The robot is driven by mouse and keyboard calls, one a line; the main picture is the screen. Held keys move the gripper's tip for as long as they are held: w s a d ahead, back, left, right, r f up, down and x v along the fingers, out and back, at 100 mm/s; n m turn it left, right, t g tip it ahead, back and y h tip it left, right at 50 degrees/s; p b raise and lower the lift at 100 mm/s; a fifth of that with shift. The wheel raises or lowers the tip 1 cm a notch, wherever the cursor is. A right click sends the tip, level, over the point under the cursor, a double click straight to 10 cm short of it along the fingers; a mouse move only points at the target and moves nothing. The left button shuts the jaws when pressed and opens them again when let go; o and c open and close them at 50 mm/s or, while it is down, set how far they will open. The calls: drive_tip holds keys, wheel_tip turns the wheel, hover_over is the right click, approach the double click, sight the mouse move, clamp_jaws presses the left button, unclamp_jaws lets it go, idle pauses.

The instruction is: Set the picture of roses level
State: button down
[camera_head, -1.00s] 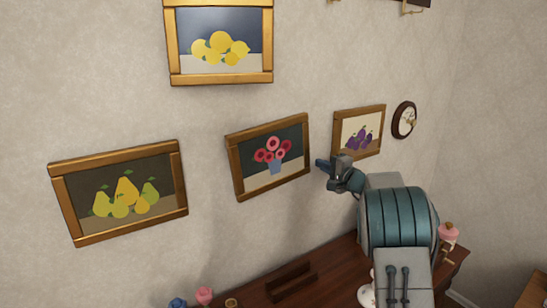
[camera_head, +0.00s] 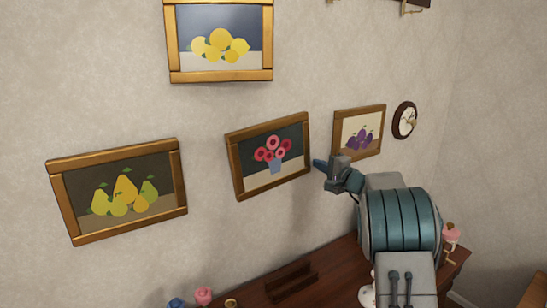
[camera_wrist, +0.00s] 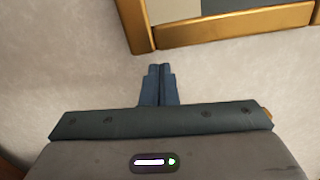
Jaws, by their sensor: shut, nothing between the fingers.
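The picture of roses (camera_head: 248,186), red and pink flowers in a blue vase in a wooden frame, hangs mid-wall in the head view. Its right side sits higher than its left in this slanted view; I cannot tell exactly how far it is tilted. My gripper (camera_head: 317,164) is shut and empty, just right of the frame's lower right part, fingers pointing left. In the wrist view, the gripper's blue fingers (camera_wrist: 158,70) are together. A frame corner, apparently the roses picture's (camera_wrist: 235,30), lies ahead of them, with a small gap of wall showing.
Pictures of pears (camera_head: 120,235), lemons (camera_head: 220,78) and plums (camera_head: 360,155) hang around it. A wooden table (camera_head: 330,270) with small objects stands below.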

drive_tip(key=shift+s+a+b, duration=0.4)
drive_tip(key=shift+a+b, duration=0.2)
drive_tip(key=shift+b, duration=0.15)
drive_tip(key=shift+s+a+b, duration=0.4)
drive_tip(key=shift+a+b, duration=0.2)
drive_tip(key=shift+b, duration=0.15)
idle(1.0)
drive_tip(key=shift+w+d, duration=0.6)
drive_tip(key=shift+d, duration=0.3)
drive_tip(key=b+v, duration=0.6)
drive_tip(key=v, duration=0.2)
